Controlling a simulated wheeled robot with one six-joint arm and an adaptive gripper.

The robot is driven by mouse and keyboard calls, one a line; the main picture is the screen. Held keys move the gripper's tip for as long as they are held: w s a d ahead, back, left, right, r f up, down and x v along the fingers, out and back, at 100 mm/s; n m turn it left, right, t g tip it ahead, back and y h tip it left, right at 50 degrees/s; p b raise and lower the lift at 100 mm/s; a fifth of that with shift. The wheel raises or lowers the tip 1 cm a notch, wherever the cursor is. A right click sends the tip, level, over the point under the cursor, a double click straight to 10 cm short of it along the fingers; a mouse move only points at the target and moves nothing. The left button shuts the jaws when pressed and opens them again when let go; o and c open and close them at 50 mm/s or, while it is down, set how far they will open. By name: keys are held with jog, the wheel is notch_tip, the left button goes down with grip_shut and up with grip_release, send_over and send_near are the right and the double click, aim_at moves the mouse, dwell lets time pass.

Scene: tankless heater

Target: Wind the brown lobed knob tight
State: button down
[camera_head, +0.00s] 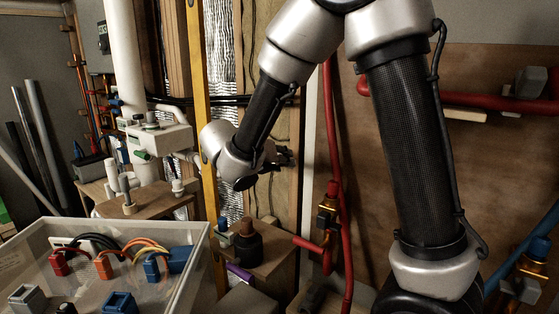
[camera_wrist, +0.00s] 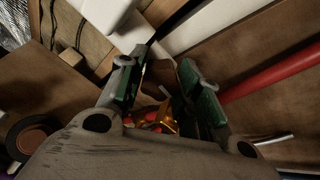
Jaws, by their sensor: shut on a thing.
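A round brown top in a black ring (camera_wrist: 33,141), seemingly the same thing, shows at lower left in the wrist view, outside the fingers. My gripper (camera_head: 286,157) is above and right of the knob in the head view, apart from it. In the wrist view my gripper (camera_wrist: 157,80) has two green-padded fingers with a gap between them.
A brass valve with red parts (camera_wrist: 157,118) shows between the fingers; a brass valve (camera_head: 327,210) on red pipe stands right of my gripper. A yellow upright (camera_head: 202,120) is close to my arm. A clear-walled box (camera_head: 205,265) with wired connectors fills the lower left.

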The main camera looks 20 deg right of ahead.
jog(key=m, duration=0.5)
jog(key=shift+m, duration=0.9)
jog(key=m, duration=0.5)
jog(key=c, duration=1.2)
grip_release()
jog(key=shift+d, duration=0.1)
jog(key=shift+o, duration=0.2)
jog(key=shift+v, duration=2.5)
